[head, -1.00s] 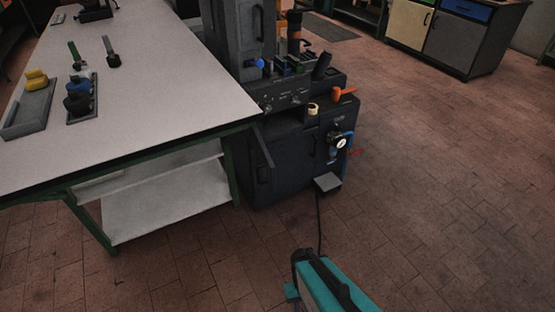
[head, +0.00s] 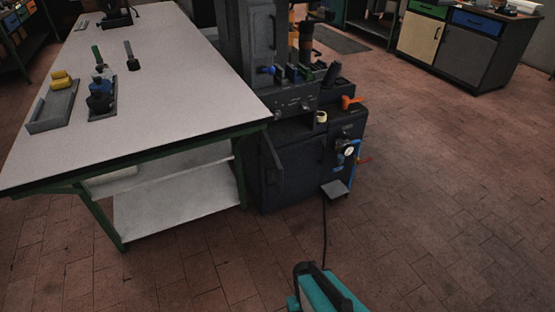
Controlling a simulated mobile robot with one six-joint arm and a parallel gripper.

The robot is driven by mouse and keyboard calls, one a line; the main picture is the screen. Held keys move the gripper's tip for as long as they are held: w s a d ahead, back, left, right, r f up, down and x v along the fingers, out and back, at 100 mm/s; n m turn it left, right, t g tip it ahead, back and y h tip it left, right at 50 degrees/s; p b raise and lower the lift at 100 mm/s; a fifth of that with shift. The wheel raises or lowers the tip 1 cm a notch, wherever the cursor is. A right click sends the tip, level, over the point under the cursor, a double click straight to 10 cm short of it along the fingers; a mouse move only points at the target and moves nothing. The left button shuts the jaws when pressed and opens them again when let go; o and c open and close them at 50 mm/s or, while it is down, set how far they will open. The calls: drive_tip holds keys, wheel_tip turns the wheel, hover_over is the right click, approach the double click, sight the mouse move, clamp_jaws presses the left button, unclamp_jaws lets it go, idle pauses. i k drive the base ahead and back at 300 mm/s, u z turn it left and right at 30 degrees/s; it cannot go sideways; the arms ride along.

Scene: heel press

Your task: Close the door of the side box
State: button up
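The side box is the dark grey lower body of the press (head: 310,165), beside the right end of the workbench. Its door (head: 271,165) is a narrow dark panel at the box's left front edge. It looks ajar, standing out from the box with its face turned to the left. The bench corner is close above and to the left of the door. My gripper is not in view; only a teal and black part of my own body shows at the bottom edge.
The white workbench (head: 190,85) with green legs and a lower shelf (head: 175,200) stands left of the press. Brick floor (head: 440,200) is free at the right. Cabinets (head: 460,45) stand at the back right.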

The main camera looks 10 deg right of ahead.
sight(274, 165)
drive_tip(key=u, duration=0.1)
drive_tip(key=i, duration=0.95)
drive_tip(key=z, duration=0.35)
drive_tip(key=k, duration=0.55)
drive_tip(key=u, duration=1.45)
